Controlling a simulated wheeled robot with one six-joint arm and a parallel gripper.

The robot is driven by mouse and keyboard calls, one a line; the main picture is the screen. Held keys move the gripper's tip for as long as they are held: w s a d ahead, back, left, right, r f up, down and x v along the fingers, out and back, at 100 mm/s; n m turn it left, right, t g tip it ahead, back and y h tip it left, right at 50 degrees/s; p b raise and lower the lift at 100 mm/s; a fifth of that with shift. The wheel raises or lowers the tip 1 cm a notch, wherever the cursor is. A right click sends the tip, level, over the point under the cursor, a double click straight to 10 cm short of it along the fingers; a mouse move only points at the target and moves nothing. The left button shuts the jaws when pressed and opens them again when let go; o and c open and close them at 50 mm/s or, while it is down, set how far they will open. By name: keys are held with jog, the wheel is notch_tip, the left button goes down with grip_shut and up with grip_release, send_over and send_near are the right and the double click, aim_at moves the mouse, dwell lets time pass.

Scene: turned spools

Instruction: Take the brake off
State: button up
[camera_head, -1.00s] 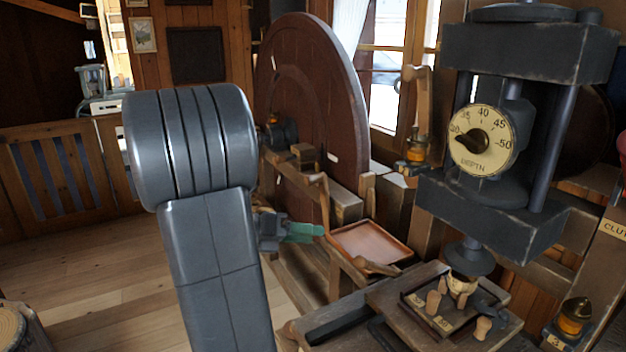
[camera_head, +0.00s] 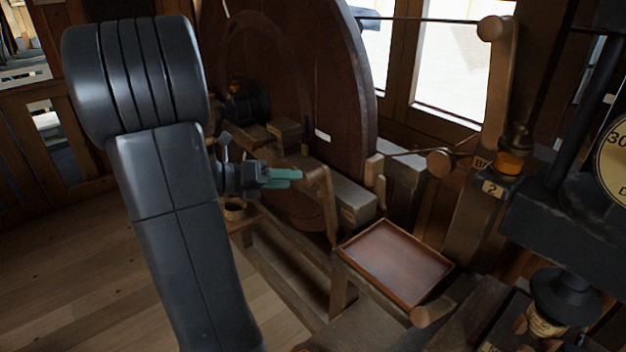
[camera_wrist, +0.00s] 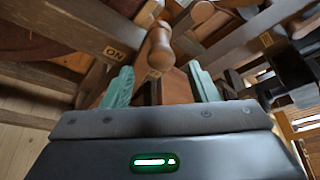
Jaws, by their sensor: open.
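My gripper (camera_head: 284,178) is open and empty, its green fingers pointing right in the head view, in front of the big wheel. In the wrist view, the gripper (camera_wrist: 160,88) has its green fingers spread apart. A turned wooden handle (camera_wrist: 160,50) shows between and beyond them, next to a plate reading "ON" (camera_wrist: 115,52). In the head view, a tall wooden lever (camera_head: 498,85) stands right of the wheel, well away from my gripper. I cannot tell for sure which handle is the brake.
The dark red wheel (camera_head: 345,100) stands behind my gripper. A shallow wooden tray (camera_head: 372,292) lies right of it, with a rounded handle (camera_head: 433,312) at its near corner. The dial machine (camera_head: 560,225) is at the right edge. Floor (camera_head: 60,285) is free at left.

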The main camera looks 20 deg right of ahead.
aim_at(303, 180)
jog(key=x, duration=0.7)
jog(key=shift+s+d, duration=0.1)
jog(key=shift+d, duration=0.2)
grip_shut()
jog(key=shift+s, duration=0.1)
jog(key=shift+s+d+m, duration=0.2)
jog(key=shift+s+m, duration=0.1)
jog(key=shift+s, duration=0.1)
jog(key=s+d+f+m+t+y+b, duration=0.1)
jog(key=s+d+m+t+b, duration=0.1)
jog(key=s+b, duration=0.6)
jog(key=shift+s+d+m+t+y, duration=0.35)
jog(key=shift+s+d+m, duration=0.25)
jog(key=shift+s+m, duration=0.45)
jog(key=shift+w+f, duration=0.1)
jog(key=shift+w, duration=0.1)
